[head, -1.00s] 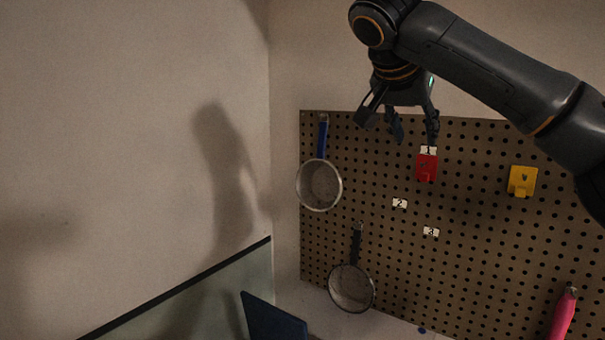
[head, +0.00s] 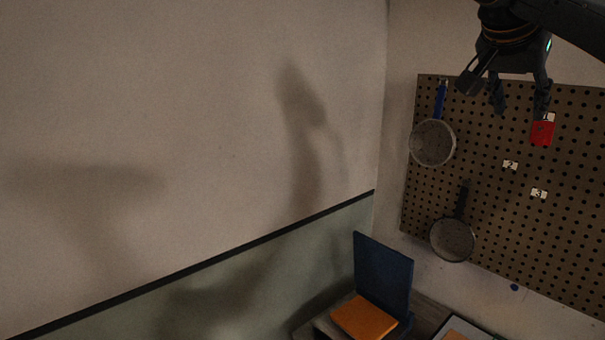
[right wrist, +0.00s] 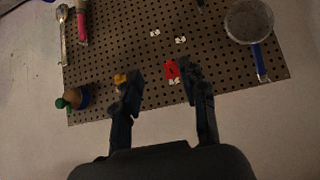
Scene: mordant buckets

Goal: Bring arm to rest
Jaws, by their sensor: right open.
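My right gripper (head: 507,97) is raised at the upper right of the head view, in front of the top of the pegboard. Its fingers are spread and nothing is between them. In the right wrist view my right gripper (right wrist: 163,80) also shows open and empty, with the pegboard behind it. The red holder (head: 542,132) on the board shows just right of and below the fingers in the head view; in the right wrist view the red holder (right wrist: 172,69) appears between the fingertips, apart from them. My left gripper is not in view.
The pegboard (head: 570,225) bears a blue-handled strainer (head: 433,143), a dark-handled strainer (head: 453,240) and number tags (head: 510,165). Below stand a blue panel (head: 383,273) and an orange item (head: 363,317). A green-topped object (right wrist: 73,99) shows at the wrist view's left. The left wall is bare.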

